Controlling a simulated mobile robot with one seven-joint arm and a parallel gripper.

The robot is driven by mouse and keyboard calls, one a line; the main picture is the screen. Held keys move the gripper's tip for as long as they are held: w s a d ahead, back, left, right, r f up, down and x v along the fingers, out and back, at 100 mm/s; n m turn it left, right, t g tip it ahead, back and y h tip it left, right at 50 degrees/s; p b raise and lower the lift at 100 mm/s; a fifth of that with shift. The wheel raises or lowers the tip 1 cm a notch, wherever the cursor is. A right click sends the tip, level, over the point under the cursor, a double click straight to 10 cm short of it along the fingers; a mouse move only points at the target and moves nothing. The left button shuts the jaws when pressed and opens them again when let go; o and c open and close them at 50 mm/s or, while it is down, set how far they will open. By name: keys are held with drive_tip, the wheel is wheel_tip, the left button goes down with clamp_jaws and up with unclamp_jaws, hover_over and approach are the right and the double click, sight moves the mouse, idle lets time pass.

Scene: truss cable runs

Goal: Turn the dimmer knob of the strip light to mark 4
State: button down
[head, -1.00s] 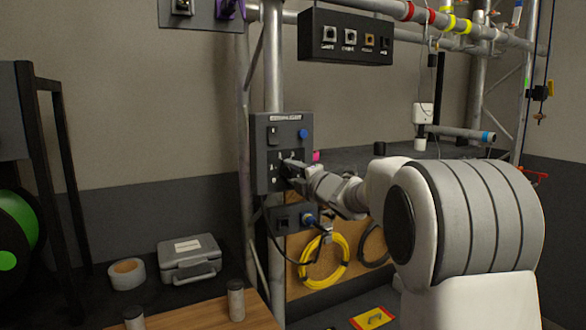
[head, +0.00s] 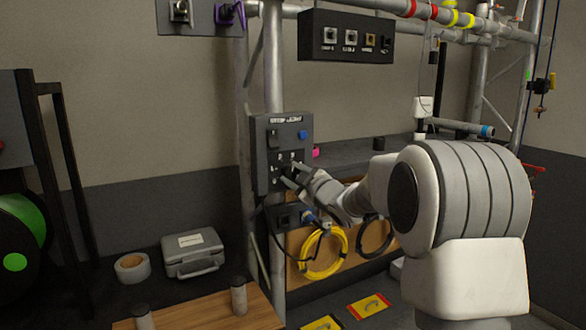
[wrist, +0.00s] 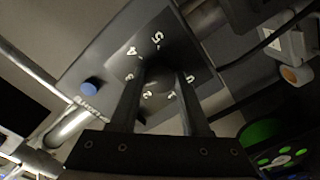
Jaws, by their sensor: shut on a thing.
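The strip light control box (head: 262,178) is a dark grey panel on the upright truss post, with a label, a switch and a blue button (head: 303,135). My gripper (head: 288,172) reaches it from the right, at its lower half. In the wrist view the dark dimmer knob (wrist: 159,76) sits between the two fingers of my gripper (wrist: 160,82), which are shut on it. White marks ring it on the panel (wrist: 102,65): 5 at the top, 4 and 3 on the left, others lower. The knob's pointer cannot be made out.
Below the box hangs a smaller socket box (head: 283,217) with a cable. A yellow cable coil (head: 322,254) hangs to its right. Another dark panel (head: 345,35) is mounted above. A grey case (head: 192,253) and tape roll (head: 132,267) lie at lower left.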

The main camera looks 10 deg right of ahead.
drive_tip(key=m+p, duration=0.3)
drive_tip(key=m, duration=0.2)
drive_tip(key=shift+r+m, duration=0.15)
drive_tip(key=shift+m, duration=0.15)
drive_tip(key=m+p, duration=0.2)
drive_tip(key=m, duration=0.2)
drive_tip(key=shift+m+p, duration=0.4)
drive_tip(key=shift+m, duration=0.3)
drive_tip(key=shift+c, duration=1.9)
unclamp_jaws()
drive_tip(key=v, duration=1.7)
drive_tip(key=shift+s, duration=0.2)
